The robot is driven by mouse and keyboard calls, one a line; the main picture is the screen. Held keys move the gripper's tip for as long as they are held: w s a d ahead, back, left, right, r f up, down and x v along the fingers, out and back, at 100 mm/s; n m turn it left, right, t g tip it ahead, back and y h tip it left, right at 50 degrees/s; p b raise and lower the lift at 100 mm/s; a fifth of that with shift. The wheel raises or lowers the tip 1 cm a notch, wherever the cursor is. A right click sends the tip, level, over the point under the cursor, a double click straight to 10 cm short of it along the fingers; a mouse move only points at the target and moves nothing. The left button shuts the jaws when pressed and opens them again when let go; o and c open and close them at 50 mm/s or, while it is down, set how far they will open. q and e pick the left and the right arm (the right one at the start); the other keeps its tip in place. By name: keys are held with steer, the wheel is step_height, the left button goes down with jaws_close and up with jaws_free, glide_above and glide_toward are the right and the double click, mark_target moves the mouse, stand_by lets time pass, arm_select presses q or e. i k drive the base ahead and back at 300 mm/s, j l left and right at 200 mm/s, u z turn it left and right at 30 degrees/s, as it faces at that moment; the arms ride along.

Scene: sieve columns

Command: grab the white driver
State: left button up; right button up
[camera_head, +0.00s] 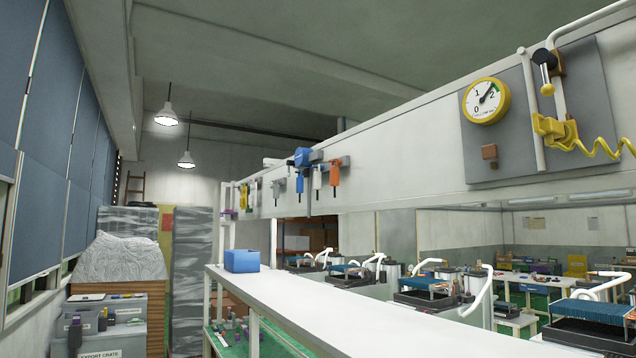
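Several drivers hang from a rail on the long pale beam in the middle of the view. A white driver (317,178) hangs between a blue one (300,181) and an orange one (335,175). Another pale, whitish tool (279,188) hangs further left; it is too small to tell its kind. Neither of my grippers is in view.
A long white shelf (370,315) runs below the beam, mostly bare, with a blue bin (241,261) at its far end. A pressure gauge (486,101) is mounted on the right. Crates (110,340) and wrapped stacks stand at left.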

mark_target(317, 175)
steer(key=i+j+z, duration=0.1)
steer(key=z, duration=0.65)
steer(key=i+j+z, duration=0.2)
steer(key=j, duration=0.15)
steer(key=i+j+z, duration=0.2)
steer(key=j, duration=0.15)
steer(key=j+z, duration=0.15)
steer(key=j, duration=0.25)
steer(key=i+j+z, duration=0.2)
steer(key=j, duration=0.25)
